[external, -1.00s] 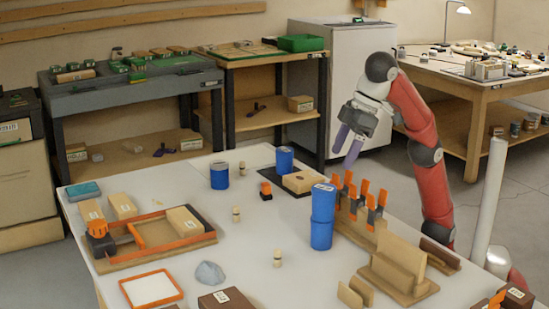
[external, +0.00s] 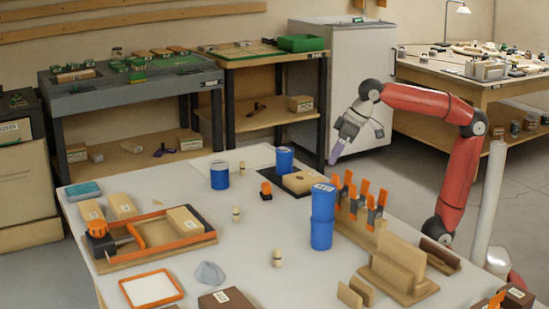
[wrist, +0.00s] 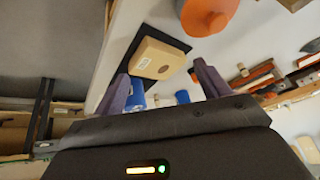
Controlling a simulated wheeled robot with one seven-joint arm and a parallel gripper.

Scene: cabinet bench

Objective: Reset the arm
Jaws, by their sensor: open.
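My red arm reaches up from the right side of the white table and bends over to the left. My gripper (external: 356,143) hangs just past the table's far right edge, pointing down, with purple fingers. In the wrist view my gripper (wrist: 165,90) is open, with nothing seen held between its two purple fingers. A tan block (external: 304,182) lies on a black mat near that edge. In the wrist view the tan block (wrist: 160,58) shows ahead of the fingers, apart from them.
Blue cylinders (external: 323,218) are stacked on the white table (external: 230,265), close to a row of orange clamps (external: 363,190). A wooden slotted stand (external: 398,265) is near my arm's base. A white cabinet (external: 345,90) stands behind the gripper, with open floor between.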

